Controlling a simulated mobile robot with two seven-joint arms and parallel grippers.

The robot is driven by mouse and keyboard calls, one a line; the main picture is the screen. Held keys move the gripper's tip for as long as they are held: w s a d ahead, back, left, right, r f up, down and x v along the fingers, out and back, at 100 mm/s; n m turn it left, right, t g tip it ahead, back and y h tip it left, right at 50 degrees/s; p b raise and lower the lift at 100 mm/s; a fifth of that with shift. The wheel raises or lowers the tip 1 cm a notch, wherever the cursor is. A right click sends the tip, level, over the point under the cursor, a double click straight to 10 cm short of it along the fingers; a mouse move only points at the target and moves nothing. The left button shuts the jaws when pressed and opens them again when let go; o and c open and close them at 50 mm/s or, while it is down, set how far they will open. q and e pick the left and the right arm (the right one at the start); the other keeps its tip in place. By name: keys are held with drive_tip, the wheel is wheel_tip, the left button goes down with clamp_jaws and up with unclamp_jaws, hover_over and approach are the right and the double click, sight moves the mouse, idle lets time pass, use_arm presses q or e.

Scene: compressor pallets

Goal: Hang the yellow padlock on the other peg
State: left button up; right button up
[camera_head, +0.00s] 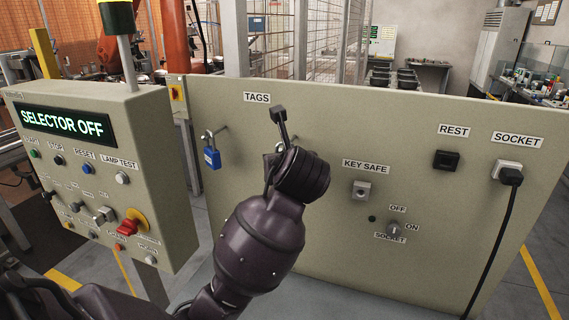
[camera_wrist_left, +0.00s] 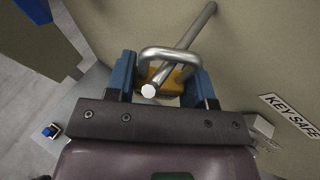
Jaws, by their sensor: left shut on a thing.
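The yellow padlock (camera_wrist_left: 162,77) is between the blue finger pads of my left gripper (camera_wrist_left: 164,82), which is shut on it. Its grey shackle (camera_wrist_left: 168,53) stands up from the body. A grey peg (camera_wrist_left: 197,28) sticks out from the panel, and its pale tip lies between the shackle legs; it appears to pass through the shackle. In the head view my left gripper (camera_head: 279,124) is up at the panel below the TAGS label, and the yellow padlock is hidden there. A blue padlock (camera_head: 212,158) hangs on the left peg (camera_head: 217,132). My right gripper is out of view.
The beige panel (camera_head: 330,120) carries a key safe (camera_head: 361,190), a selector knob (camera_head: 393,229), a rest holder (camera_head: 446,160) and a socket with a black plug (camera_head: 510,176). A control box (camera_head: 160,150) reading SELECTOR OFF stands at the left, close to my arm.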

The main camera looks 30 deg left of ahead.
use_arm(q)
drive_tip(key=o, duration=1.1)
drive_tip(key=v, duration=1)
drive_tip(key=shift+s+d+r, duration=0.15)
drive_tip(key=shift+s+d, duration=0.1)
drive_tip(key=shift+s, duration=0.05)
